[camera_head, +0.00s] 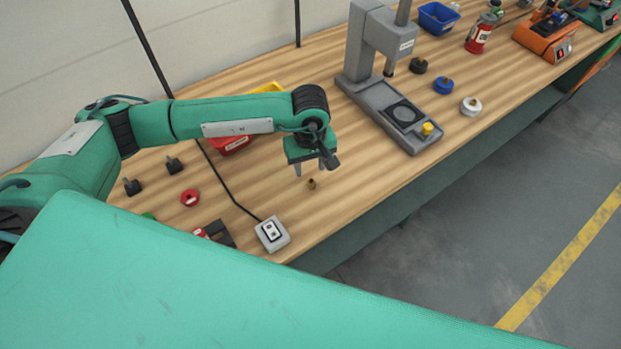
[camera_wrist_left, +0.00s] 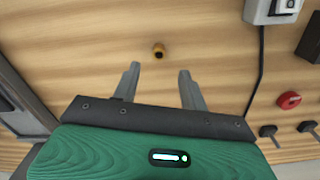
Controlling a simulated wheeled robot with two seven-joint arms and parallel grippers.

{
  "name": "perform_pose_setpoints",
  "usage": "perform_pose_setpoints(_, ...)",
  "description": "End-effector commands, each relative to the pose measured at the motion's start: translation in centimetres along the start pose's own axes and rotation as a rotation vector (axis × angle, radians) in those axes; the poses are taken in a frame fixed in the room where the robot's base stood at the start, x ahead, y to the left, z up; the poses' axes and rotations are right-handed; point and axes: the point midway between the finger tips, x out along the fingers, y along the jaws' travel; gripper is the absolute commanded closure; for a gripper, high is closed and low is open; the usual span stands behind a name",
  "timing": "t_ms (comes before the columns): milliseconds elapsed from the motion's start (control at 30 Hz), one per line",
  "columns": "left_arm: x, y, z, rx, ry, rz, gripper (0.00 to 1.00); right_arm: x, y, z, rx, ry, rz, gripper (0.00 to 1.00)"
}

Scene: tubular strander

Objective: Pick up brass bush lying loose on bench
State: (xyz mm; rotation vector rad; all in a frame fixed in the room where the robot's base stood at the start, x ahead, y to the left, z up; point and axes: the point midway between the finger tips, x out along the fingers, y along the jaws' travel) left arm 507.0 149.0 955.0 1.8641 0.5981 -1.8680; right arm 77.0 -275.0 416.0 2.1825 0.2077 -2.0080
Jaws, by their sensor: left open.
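The brass bush (camera_head: 311,184) is a small brown-gold ring standing alone on the wooden bench (camera_head: 350,190). It also shows in the left wrist view (camera_wrist_left: 158,50), beyond the fingertips and roughly in line with the gap between them. My left gripper (camera_head: 312,170) hangs above the bench, close to the bush in the head view. In the left wrist view its two fingers (camera_wrist_left: 158,70) are spread apart with nothing between them. The bush is apart from both fingers. My right gripper is in neither view.
A grey switch box (camera_head: 272,233) with a black cable stands near the bench's front edge. A grey press (camera_head: 385,90) stands to the right. A red ring (camera_head: 190,197), black parts (camera_head: 174,164) and a red bin (camera_head: 232,144) lie to the left. Bench around the bush is clear.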

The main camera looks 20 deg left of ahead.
Motion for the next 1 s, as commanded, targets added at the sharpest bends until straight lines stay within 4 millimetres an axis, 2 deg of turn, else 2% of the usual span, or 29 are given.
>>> perform_pose_setpoints(167,0.8,0.0,0.1,0.002,-0.001,0.000,0.56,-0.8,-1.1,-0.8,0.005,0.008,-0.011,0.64)
perform_pose_setpoints(333,2.7,0.1,0.3,0.000,-0.003,-0.003,0.56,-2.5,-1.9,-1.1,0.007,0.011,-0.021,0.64)
perform_pose_setpoints(533,5.2,0.2,0.3,0.000,-0.001,0.000,0.56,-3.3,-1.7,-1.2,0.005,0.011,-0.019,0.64)
perform_pose_setpoints(800,5.7,0.1,0.3,0.001,0.000,0.001,0.56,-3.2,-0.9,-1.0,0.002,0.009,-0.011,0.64)
perform_pose_setpoints(1000,5.6,0.2,0.3,0.001,0.000,0.001,0.96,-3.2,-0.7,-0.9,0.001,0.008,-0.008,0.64)
